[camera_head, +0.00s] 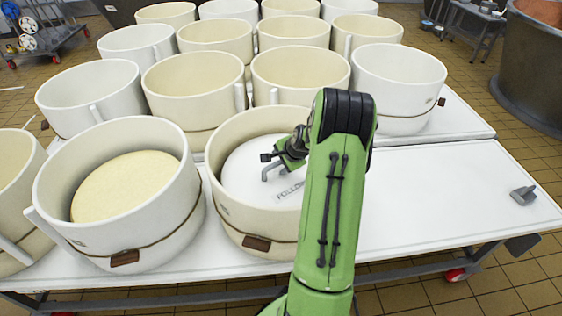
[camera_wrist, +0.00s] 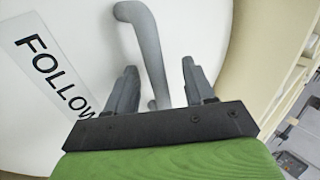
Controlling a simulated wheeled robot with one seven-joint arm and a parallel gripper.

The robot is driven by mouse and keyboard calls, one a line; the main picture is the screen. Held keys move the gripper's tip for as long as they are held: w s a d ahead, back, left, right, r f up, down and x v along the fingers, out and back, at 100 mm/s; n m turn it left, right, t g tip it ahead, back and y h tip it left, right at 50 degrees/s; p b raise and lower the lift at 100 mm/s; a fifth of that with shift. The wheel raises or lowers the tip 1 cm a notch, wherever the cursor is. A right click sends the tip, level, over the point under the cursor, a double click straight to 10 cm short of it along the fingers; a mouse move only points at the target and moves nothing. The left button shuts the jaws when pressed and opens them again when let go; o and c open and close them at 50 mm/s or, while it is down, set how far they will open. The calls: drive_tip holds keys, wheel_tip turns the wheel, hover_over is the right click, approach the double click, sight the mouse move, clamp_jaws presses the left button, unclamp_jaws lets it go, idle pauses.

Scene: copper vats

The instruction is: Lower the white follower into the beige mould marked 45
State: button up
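The white follower (camera_head: 248,170) is a round disc with a "FOLLOW…" label and a grey bar handle (camera_head: 275,172). It lies inside the beige mould (camera_head: 262,233) at front centre, below the rim. Any number on that mould is too small to read. My gripper (camera_head: 271,157) is over the follower, at the handle, inside the mould's opening. In the wrist view the fingers (camera_wrist: 159,68) are apart, with the handle (camera_wrist: 150,45) running between them and visible gaps beside it. The follower (camera_wrist: 75,110) fills the left of that view. My arm hides the mould's right side.
A white mould (camera_head: 110,245) holding a pale yellow mass stands close on the left. Several empty white and beige moulds crowd the table behind. The white table (camera_head: 430,200) is clear to the right, except for a small grey object (camera_head: 523,195). A copper vat (camera_head: 535,70) stands at far right.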

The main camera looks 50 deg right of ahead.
drive_tip(key=shift+s+f, duration=0.1)
drive_tip(key=shift+f, duration=0.05)
drive_tip(key=p+v, duration=0.5)
drive_tip(key=v, duration=1)
drive_tip(key=shift+r, duration=0.4)
drive_tip(key=shift+s, duration=0.15)
drive_tip(key=a+r+n+g+p, duration=0.1)
drive_tip(key=a+r+n+p, duration=0.4)
drive_tip(key=a+r+n, duration=0.75)
drive_tip(key=s+a+r+n+p, duration=0.1)
drive_tip(key=s+a+r+n, duration=0.1)
drive_tip(key=a, duration=0.4)
drive_tip(key=s+a+r+n+y+p, duration=0.1)
drive_tip(key=s+a+r+n+p, duration=0.1)
drive_tip(key=s+a, duration=0.4)
drive_tip(key=s+a+r+n+p, duration=0.2)
drive_tip(key=s+a+r+n, duration=0.1)
drive_tip(key=s+a+r, duration=0.2)
drive_tip(key=shift+a+r+n, duration=0.35)
drive_tip(key=shift+a+r, duration=0.15)
drive_tip(key=shift+a, duration=0.65)
